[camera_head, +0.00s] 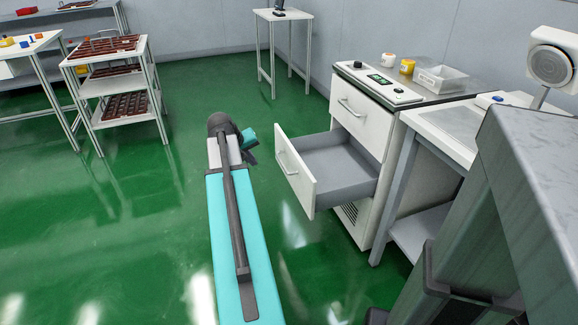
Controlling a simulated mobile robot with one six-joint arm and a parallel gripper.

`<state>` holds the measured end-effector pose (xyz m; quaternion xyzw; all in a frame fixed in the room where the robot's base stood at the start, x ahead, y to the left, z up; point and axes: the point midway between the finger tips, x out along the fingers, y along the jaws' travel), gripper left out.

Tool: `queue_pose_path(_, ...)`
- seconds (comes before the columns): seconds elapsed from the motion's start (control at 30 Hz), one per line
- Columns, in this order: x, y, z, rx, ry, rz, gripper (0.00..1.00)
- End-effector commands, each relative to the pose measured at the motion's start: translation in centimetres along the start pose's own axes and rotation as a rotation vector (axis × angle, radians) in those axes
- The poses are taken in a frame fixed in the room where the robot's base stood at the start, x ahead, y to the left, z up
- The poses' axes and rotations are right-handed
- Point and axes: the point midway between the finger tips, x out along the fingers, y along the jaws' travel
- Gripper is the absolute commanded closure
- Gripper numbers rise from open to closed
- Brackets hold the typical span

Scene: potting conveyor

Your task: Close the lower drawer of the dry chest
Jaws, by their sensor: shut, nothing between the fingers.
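The dry chest (377,168) is a white cabinet with a grey worktop, right of centre. Its lower drawer (296,175) is pulled well out to the left, and its grey inside looks empty. The drawer handle (285,164) is a bar on the white front. The upper drawer (358,117) is shut. My gripper (254,157) shows as a small dark end beyond my turquoise arm, left of the lower drawer's front and apart from it in the picture. It is shut and holds nothing. Its fingertips are small and partly hidden by my wrist.
A control panel, a yellow cup (407,67) and a clear bin (441,79) stand on the chest. A bench (445,130) stands close at its right. A tray rack (107,88) stands at the left. Green floor is clear left of the drawer.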

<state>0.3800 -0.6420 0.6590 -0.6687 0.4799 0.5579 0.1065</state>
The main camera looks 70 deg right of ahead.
Motion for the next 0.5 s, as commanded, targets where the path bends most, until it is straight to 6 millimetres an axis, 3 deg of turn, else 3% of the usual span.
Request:
queue_pose_path(0.1, 0.4, 4.2, -0.5, 0.052, 0.021, 0.044, 1.0)
queue_pose_path(0.2, 0.1, 6.6, -0.7, 0.078, 0.032, 0.067, 1.0)
queue_pose_path(0.33, -0.2, 8.1, -0.8, 0.094, 0.039, 0.082, 1.0)
queue_pose_path(0.5, -0.3, 8.4, -0.8, 0.097, 0.039, 0.085, 1.0)
